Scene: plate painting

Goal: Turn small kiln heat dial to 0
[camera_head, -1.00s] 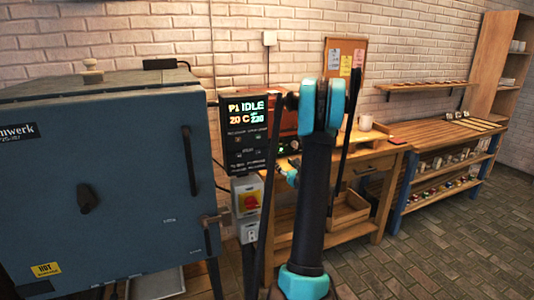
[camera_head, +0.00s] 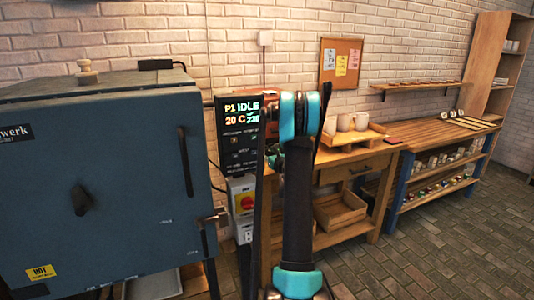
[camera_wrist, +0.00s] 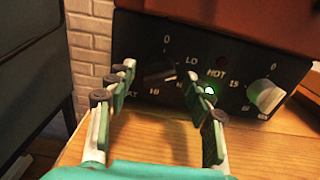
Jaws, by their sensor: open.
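The small kiln's dark control panel (camera_wrist: 222,62) fills the upper part of the wrist view, under an orange-red body (camera_wrist: 240,22). The heat dial (camera_wrist: 160,73) is a dark knob at the panel's left, with marks 0, LO and HI around it. Its exact pointer direction is hard to tell. My gripper (camera_wrist: 163,79) is open, its fingers to the left and right of the dark dial. I cannot tell whether they touch it. In the head view, my arm hides the gripper and most of the small kiln.
A pale second dial (camera_wrist: 265,96) sits right of the right finger, near a lit green lamp (camera_wrist: 210,91). A wooden surface (camera_wrist: 150,135) lies below. The big blue kiln (camera_head: 110,180) and its display (camera_head: 240,130) stand left. Mugs (camera_head: 345,122) stand on a tray at right.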

